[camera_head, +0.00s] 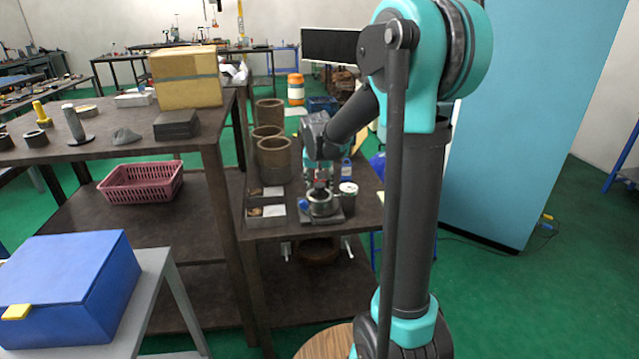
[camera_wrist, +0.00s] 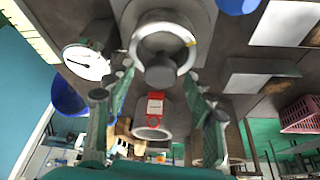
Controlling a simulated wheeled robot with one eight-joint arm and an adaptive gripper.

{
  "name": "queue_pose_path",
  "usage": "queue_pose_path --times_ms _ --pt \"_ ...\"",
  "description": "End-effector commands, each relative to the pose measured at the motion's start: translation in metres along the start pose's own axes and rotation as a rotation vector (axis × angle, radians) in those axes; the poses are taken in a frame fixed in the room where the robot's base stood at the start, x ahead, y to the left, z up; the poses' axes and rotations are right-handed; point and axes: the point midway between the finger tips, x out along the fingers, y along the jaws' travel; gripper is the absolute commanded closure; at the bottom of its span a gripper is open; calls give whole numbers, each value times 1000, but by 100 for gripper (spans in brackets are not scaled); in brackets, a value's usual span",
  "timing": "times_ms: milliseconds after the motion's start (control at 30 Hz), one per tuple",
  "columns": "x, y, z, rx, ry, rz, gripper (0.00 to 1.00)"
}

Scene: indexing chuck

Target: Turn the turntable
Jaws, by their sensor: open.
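The turntable, a round metal chuck (camera_head: 321,209) on a grey base (camera_head: 338,217), sits near the front edge of the dark bench. In the wrist view its pale ring (camera_wrist: 140,38) has a yellow mark at the right, and a dark round part (camera_wrist: 160,71) shows at its lower side. My gripper (camera_head: 320,188) is just above the turntable in the head view and partly hides it. In the wrist view my gripper (camera_wrist: 160,82) has its fingers apart, one on each side of the dark round part. Whether the fingers touch the turntable cannot be told.
A dial gauge (camera_wrist: 88,62) stands close beside the turntable; its round pale face also shows in the head view (camera_head: 348,188). A blue part (camera_head: 303,204) is at the turntable's left. Brown cylinders (camera_head: 274,160) stand behind, and shallow trays (camera_head: 266,213) lie left.

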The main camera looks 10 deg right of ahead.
Motion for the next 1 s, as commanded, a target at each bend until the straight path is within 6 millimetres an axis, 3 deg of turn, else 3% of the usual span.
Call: queue_pose_path --times_ms 100,500,1000 --pt "0 0 0 0 0 0 48" --pt "0 0 0 0 0 0 95" --pt "0 2 0 -200 0 -83 95"
